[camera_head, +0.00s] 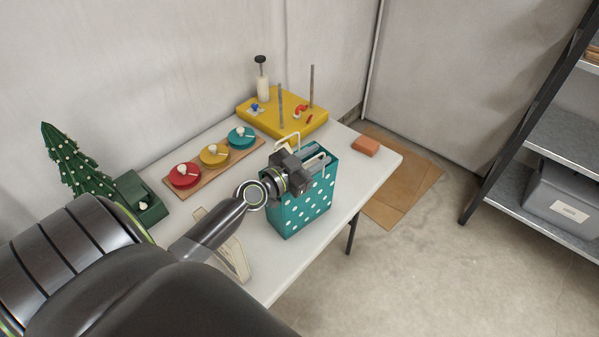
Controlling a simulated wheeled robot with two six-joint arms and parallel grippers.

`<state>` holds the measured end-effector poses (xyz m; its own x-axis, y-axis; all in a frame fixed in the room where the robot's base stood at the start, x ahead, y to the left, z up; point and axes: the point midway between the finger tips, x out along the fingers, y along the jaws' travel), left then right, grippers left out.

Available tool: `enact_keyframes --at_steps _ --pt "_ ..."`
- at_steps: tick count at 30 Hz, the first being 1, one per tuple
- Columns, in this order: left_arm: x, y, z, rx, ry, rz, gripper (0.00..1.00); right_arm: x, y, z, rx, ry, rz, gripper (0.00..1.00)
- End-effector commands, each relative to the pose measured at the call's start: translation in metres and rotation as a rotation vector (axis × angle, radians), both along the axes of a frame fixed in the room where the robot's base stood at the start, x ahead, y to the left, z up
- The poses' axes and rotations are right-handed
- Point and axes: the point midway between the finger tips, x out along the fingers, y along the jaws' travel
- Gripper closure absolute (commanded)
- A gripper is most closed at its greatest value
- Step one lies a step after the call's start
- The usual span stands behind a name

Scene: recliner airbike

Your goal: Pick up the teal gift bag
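The teal gift bag (306,210) with white dots stands upright on the white table, near its right edge. A pale handle (288,138) rises at its back, and light grey items show in its open top. My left gripper (305,172) is at the bag's top left, over its rim and in front of part of it. Its fingertips are hard to make out against the bag, so I cannot tell whether it is open or whether it touches the handle. My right gripper is not in view.
A shelf rack (540,205) stands at right.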

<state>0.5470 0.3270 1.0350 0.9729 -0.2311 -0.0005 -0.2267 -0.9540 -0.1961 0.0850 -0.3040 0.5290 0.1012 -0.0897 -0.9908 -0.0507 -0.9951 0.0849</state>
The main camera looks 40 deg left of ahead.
Motion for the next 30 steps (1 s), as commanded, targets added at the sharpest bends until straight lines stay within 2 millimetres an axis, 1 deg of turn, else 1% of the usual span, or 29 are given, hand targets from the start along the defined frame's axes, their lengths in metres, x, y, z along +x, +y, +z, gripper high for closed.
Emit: enact_keyframes --at_steps 4,5,12,25,28,30 --pt "0.0 0.0 -0.001 0.0 0.001 0.0 0.68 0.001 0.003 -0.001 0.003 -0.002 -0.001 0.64" --pt "0.0 0.0 -0.001 -0.001 0.001 0.0 0.7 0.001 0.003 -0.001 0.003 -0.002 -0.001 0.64" --pt "0.0 0.0 -0.001 -0.001 0.001 0.0 1.0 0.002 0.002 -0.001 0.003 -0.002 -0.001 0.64" --pt "0.0 0.0 0.003 0.001 -0.002 0.0 1.0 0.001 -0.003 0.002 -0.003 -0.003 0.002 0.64" --pt "0.0 0.0 0.011 0.001 -0.003 -0.001 1.0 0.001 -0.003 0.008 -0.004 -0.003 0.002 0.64" --pt "0.0 0.0 0.02 0.002 -0.004 -0.001 1.0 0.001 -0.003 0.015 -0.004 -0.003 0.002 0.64"
